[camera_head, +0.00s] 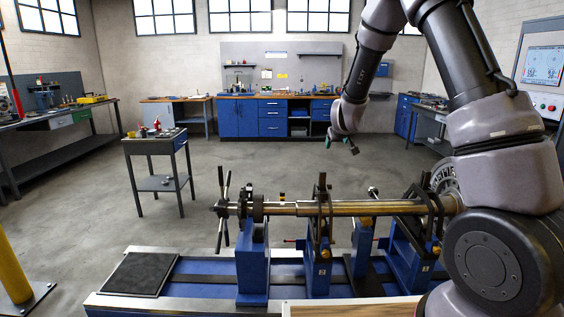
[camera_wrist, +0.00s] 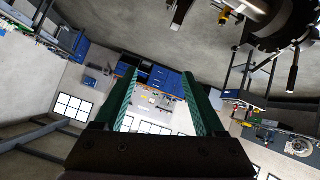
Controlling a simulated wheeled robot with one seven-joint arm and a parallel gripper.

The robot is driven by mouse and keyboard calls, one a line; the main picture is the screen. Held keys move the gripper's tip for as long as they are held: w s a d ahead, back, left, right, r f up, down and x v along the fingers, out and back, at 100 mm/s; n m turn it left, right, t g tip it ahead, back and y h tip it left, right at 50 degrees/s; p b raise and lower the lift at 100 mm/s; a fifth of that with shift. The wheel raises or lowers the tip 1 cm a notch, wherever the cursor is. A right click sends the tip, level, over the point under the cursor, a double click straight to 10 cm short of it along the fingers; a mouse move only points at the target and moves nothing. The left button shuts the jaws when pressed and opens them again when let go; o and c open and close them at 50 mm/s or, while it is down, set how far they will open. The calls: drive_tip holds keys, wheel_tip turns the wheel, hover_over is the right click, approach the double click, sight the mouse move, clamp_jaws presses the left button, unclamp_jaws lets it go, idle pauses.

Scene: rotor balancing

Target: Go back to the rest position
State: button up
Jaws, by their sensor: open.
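My gripper (camera_head: 354,150) is in the air above the far side of the balancing machine in the head view, at the end of my arm. In the wrist view my gripper (camera_wrist: 165,75) shows two green-lined fingers spread well apart, with nothing between them. The rotor shaft (camera_head: 350,208) lies across the blue stands of the balancing machine (camera_head: 200,270) in the head view. My gripper is apart from it. In the wrist view a shaft end with a dark round part (camera_wrist: 262,18) shows at the upper right. My arm hides the machine's right end in the head view.
A small dark cart (camera_head: 155,145) with several small items stands at the left. Workbenches line the left wall (camera_head: 60,115) and the back wall (camera_head: 270,100). A yellow post (camera_head: 12,265) stands at the front left. The floor (camera_head: 250,185) between the machine and the back bench is clear.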

drive_tip(key=s+d+r+m+g+y, duration=0.1)
drive_tip(key=s+r+m+y, duration=0.1)
drive_tip(key=s+r, duration=0.7)
drive_tip(key=s+d+r+m+g+y, duration=0.1)
drive_tip(key=s+d+r+m, duration=0.1)
drive_tip(key=s+r, duration=0.7)
drive_tip(key=s+d+r+m+g, duration=0.1)
drive_tip(key=s+d+m, duration=0.1)
drive_tip(key=s, duration=2.1)
drive_tip(key=shift+r+m+g, duration=0.2)
drive_tip(key=shift+m+g, duration=0.2)
drive_tip(key=shift+m, duration=0.1)
